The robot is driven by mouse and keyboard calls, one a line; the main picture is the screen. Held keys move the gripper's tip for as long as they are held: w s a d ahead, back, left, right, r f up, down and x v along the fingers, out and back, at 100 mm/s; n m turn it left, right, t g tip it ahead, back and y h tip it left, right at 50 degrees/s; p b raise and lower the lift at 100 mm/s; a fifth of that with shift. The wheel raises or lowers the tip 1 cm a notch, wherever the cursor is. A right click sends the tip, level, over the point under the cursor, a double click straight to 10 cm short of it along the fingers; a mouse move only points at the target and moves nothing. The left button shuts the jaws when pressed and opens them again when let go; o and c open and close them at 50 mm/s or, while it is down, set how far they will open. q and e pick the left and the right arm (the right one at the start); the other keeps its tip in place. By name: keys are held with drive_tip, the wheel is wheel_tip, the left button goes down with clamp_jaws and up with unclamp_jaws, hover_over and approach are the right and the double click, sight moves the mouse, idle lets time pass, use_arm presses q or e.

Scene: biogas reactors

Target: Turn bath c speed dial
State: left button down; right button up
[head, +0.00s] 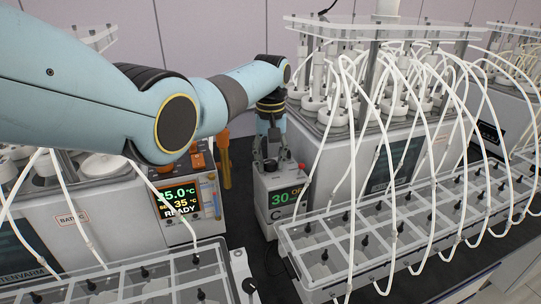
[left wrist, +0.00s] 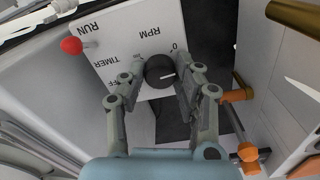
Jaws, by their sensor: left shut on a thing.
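The control box marked C (head: 274,213) stands between two baths, with a green display reading 30 and OFF. My left gripper (head: 270,158) reaches down to its top face from above. In the left wrist view the speed dial (left wrist: 160,71) is a round black knob with a white pointer line, beside the printed RPM and 0. The fingers of my left gripper (left wrist: 162,80) are shut on its two sides. A red-tipped switch (left wrist: 71,45) stands near the RUN, TIMER and OFF labels. My right gripper is in neither view.
A bath with a display reading READY (head: 180,208) stands left of the box. A bath with many white tubes (head: 385,160) stands to the right, with a clear rack (head: 305,262) in front.

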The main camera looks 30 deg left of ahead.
sight(270, 162)
use_arm(q)
drive_tip(key=m+p, duration=0.1)
drive_tip(key=m, duration=0.2)
drive_tip(key=shift+r, duration=0.15)
drive_tip(key=shift+m+p, duration=0.4)
drive_tip(key=shift+m, duration=0.7)
drive_tip(key=c, duration=0.9)
unclamp_jaws()
drive_tip(key=shift+c, duration=0.2)
wheel_tip(270, 162, up, 12)
drive_tip(key=shift+f, duration=0.2)
